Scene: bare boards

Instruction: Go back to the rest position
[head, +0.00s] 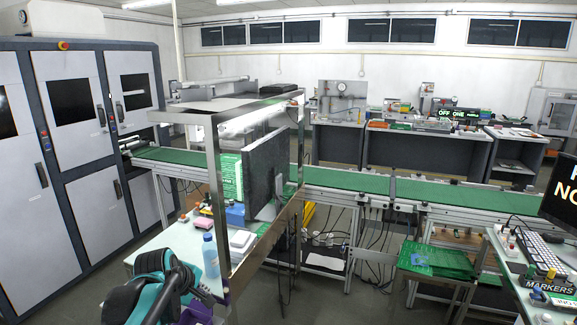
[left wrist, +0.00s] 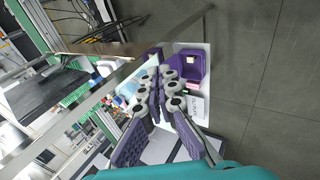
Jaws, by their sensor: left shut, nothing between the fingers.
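My left gripper (head: 186,282) is low at the left in the head view, on its teal and dark arm, beside the near end of the white workbench (head: 157,243). In the left wrist view the left gripper (left wrist: 160,70) has its grey-jointed, purple-padded fingers together, with nothing held between them. Beyond the fingers is a purple bin (left wrist: 205,68) with a small pale object inside. My right gripper does not show in either view.
A blue bottle (head: 210,255) stands on the workbench near my left gripper. A metal post (head: 216,200) and a dark monitor (head: 265,172) rise there. A green conveyor (head: 345,180) runs behind. Grey floor is open beside the bin in the wrist view.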

